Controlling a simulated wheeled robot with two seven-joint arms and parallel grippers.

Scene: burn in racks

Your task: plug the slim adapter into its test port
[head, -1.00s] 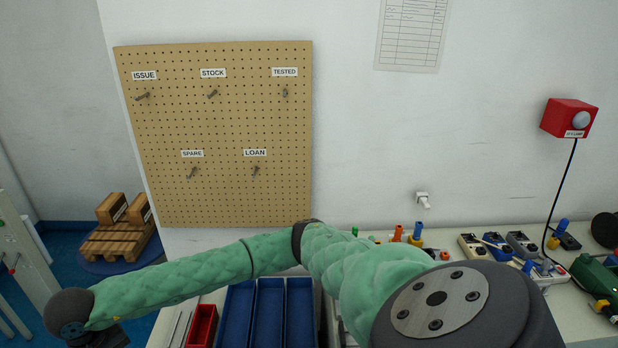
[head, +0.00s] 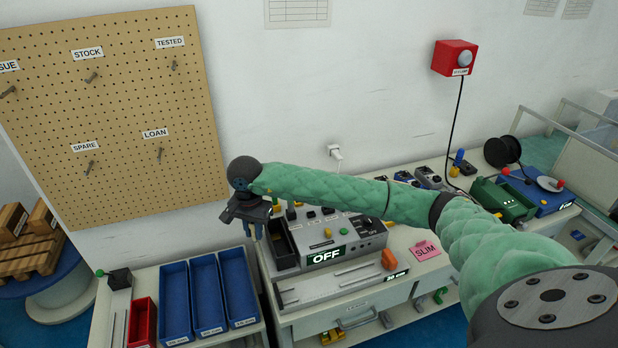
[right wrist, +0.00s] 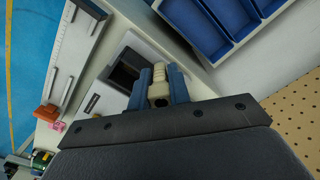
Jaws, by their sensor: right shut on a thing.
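My right gripper (head: 254,234) hangs from the green arm near the left end of a grey test unit (head: 345,238) with an "OFF" display. In the right wrist view its blue fingers (right wrist: 159,92) are shut on a cream, ridged piece (right wrist: 159,78), which seems to be the slim adapter. The head view does not show the held piece clearly. A dark open recess (head: 281,243) is in the unit's left end, close to the gripper; it also shows in the right wrist view (right wrist: 126,69). I cannot tell the test port for sure. My left gripper is out of view.
Blue bins (head: 207,291) and a red bin (head: 143,322) stand left of the unit.

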